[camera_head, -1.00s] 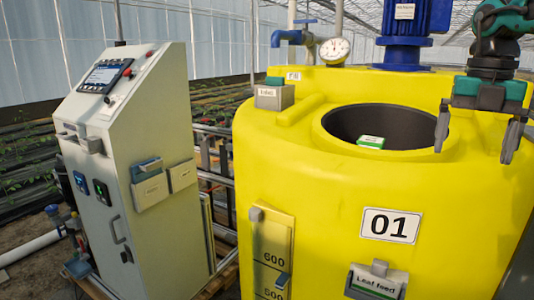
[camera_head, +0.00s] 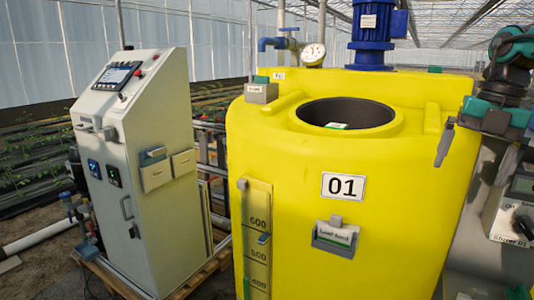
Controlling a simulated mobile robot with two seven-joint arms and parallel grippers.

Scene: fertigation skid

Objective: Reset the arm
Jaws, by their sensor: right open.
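My right gripper (camera_head: 477,156) hangs at the right edge of the yellow tank (camera_head: 290,205), pointing down with its two grey fingers apart. Nothing shows between the fingers. It is to the right of the tank's round dark opening (camera_head: 345,113). The upper part of my right arm is cut off by the right picture edge. My left gripper is not in view. A small green and white item (camera_head: 337,126) shows inside the opening, only its top visible.
A grey control cabinet (camera_head: 150,215) stands on the left. A blue motor (camera_head: 378,35), a gauge (camera_head: 313,54) and a blue tap (camera_head: 273,43) rise behind the tank. A stirrer switch box (camera_head: 511,215) is at the right edge, below my right arm.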

